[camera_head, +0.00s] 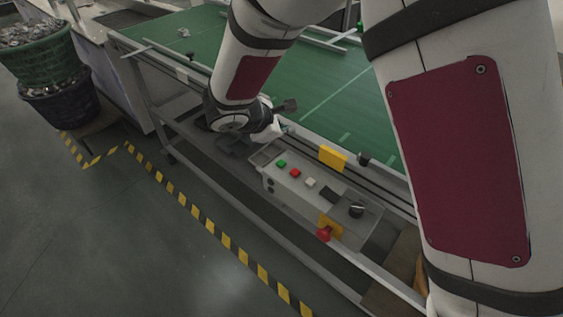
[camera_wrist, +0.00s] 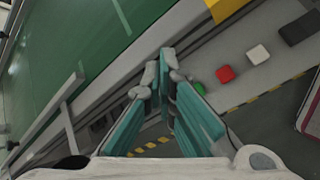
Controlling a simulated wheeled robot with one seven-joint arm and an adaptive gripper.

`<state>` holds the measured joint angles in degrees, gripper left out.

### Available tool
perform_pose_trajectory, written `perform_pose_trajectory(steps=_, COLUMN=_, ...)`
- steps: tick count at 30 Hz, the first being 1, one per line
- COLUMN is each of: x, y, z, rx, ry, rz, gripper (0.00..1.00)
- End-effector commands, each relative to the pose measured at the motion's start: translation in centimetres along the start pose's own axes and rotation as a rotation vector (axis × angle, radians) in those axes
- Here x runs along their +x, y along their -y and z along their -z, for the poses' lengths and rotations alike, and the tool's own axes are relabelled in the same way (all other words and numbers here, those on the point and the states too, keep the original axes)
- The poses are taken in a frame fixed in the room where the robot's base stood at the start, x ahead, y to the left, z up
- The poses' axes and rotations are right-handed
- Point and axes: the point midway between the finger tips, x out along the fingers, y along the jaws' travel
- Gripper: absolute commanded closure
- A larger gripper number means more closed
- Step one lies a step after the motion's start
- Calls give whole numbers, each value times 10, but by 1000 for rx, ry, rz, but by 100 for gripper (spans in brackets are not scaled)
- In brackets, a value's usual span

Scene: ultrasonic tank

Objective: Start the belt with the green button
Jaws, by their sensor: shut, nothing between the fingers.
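The green button (camera_head: 281,163) sits at the left end of a grey control box (camera_head: 263,157) beside the belt. In the wrist view the green button (camera_wrist: 199,88) shows just right of the fingertips, partly hidden by a finger. My gripper (camera_wrist: 167,68) is shut and empty, its teal fingers meeting at the tips. In the head view my gripper (camera_head: 279,131) is at the belt's near edge, above and beyond the button in the picture. I see a gap to the button there; contact is not visible. The green belt (camera_head: 335,85) lies behind.
A red button (camera_head: 295,173), a white button (camera_head: 310,182), a black switch (camera_head: 329,194) and a black knob (camera_head: 356,210) follow along the box. A red mushroom button (camera_head: 324,234) is on its front side. A yellow block (camera_head: 333,157) stands on the belt rail. Baskets (camera_head: 55,85) stand at left.

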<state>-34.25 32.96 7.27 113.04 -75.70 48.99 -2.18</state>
Motion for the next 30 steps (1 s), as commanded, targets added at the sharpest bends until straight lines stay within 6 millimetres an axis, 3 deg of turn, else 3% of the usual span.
perform_pose_trajectory(steps=16, x=50, y=34, z=35, rx=-1, ry=0, rz=0, gripper=100)
perform_pose_trajectory(steps=30, x=58, y=43, z=42, rx=1, ry=0, rz=1, gripper=100)
